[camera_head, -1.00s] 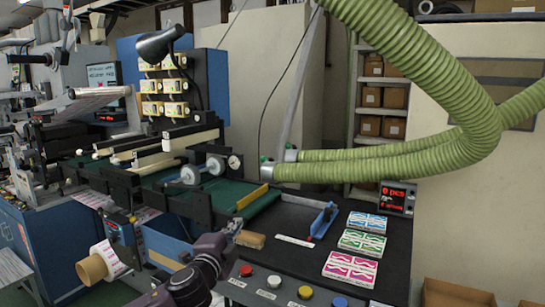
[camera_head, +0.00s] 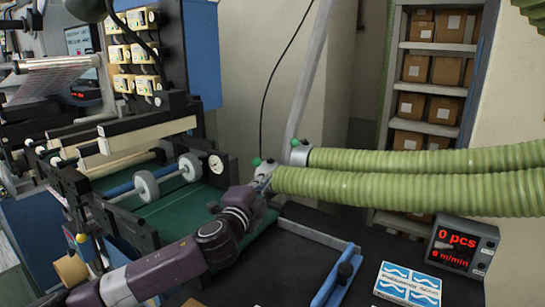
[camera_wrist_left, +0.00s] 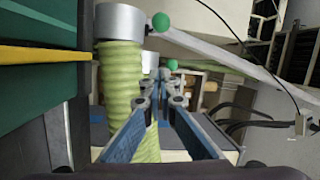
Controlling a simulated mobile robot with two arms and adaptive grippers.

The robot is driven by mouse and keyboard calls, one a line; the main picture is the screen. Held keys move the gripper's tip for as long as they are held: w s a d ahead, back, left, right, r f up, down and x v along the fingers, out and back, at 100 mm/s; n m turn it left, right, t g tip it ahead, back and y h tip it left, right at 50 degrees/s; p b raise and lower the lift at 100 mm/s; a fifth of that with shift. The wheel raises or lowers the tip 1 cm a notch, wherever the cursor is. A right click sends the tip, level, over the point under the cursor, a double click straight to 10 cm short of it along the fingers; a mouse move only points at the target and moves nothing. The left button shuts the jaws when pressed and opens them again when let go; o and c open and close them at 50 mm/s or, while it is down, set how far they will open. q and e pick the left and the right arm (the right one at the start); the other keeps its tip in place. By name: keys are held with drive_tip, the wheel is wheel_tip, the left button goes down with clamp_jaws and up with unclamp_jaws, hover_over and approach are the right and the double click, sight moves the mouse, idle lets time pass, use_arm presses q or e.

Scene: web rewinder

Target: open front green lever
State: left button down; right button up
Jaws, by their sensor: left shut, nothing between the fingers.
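The front green lever (camera_head: 256,161) is a small green ball knob on the grey metal collar of the nearer green hose (camera_head: 380,190). A second green knob (camera_head: 295,142) sits on the collar of the hose behind. My left gripper (camera_head: 264,176) is at the front collar, just below and right of the front knob, and partly covers that collar. In the left wrist view the fingers (camera_wrist_left: 163,78) are shut and empty, beside the front hose (camera_wrist_left: 120,75). The front knob (camera_wrist_left: 161,21) shows above the fingertips, apart from them; the rear knob (camera_wrist_left: 172,65) appears close behind the tips.
A counter display (camera_head: 462,246) and a blue-and-white pack (camera_head: 408,284) stand at the right of the black table. A blue-handled lever (camera_head: 338,275) lies on the table. Rollers (camera_head: 165,180) and a green belt are at left. Shelves with boxes (camera_head: 433,70) stand behind.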

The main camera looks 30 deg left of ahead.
use_arm(q)
drive_tip(key=w+a+p, duration=0.1)
drive_tip(key=w+p, duration=0.1)
drive_tip(key=w+a+p, duration=0.2)
drive_tip(key=w, duration=0.1)
drive_tip(key=w+a+p, duration=0.1)
drive_tip(key=w+p, duration=0.1)
drive_tip(key=w, duration=0.1)
drive_tip(key=shift+a+r, duration=0.2)
drive_tip(key=shift+a, duration=0.15)
use_arm(e)
wheel_tip(320, 180, up, 6)
drive_tip(key=s, duration=0.1)
drive_tip(key=shift+s+a, duration=0.15)
drive_tip(key=shift+s, duration=0.05)
use_arm(q)
drive_tip(key=shift+d, duration=0.1)
use_arm(e)
drive_tip(key=shift+r, duration=0.1)
use_arm(q)
drive_tip(key=shift+f, duration=0.1)
